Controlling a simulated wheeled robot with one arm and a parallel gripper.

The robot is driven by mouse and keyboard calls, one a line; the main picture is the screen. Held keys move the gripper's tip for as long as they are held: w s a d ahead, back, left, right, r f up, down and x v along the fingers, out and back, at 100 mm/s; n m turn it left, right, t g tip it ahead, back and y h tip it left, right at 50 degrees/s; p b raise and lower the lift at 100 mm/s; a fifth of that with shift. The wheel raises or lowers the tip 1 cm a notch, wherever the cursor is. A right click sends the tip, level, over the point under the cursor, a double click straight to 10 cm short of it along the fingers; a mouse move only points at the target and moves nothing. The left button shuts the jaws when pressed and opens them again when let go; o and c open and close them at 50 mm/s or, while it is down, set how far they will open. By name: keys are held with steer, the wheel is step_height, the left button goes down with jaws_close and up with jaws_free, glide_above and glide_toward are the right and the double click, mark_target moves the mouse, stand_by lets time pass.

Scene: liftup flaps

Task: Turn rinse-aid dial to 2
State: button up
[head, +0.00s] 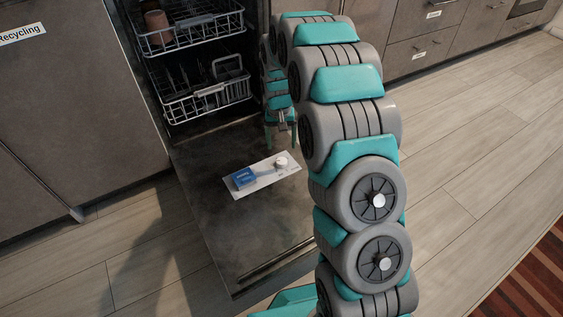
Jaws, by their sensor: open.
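The dishwasher door (215,235) is folded down flat. A pale dispenser panel (264,182) is set in its inner face. A blue lid or block (243,177) is at the panel's left end. A small round white dial (281,162) stands at its right end. The dial's markings are too small to read, so its setting cannot be told. My gripper (283,140) hangs open and empty just above and behind the dial in the picture. Whether it is touching the dial is hard to tell, but it appears apart.
The dishwasher's upper rack (195,30) holds a brown cup (157,25); the lower rack (205,100) holds dishware. Both racks are close behind my gripper. A cabinet labelled Recycling (70,110) stands left. Drawers (425,45) are at the right.

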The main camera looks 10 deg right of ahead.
mark_target(282, 161)
steer(key=shift+w+f, duration=0.3)
steer(key=shift+f, duration=0.25)
steer(key=shift+w+f, duration=0.25)
steer(key=shift+f, duration=0.25)
step_height(282, 161, down, 7)
steer(key=shift+s+d+f+b, duration=0.1)
steer(key=shift+d+b, duration=0.05)
steer(key=shift+b, duration=0.35)
jaws_close()
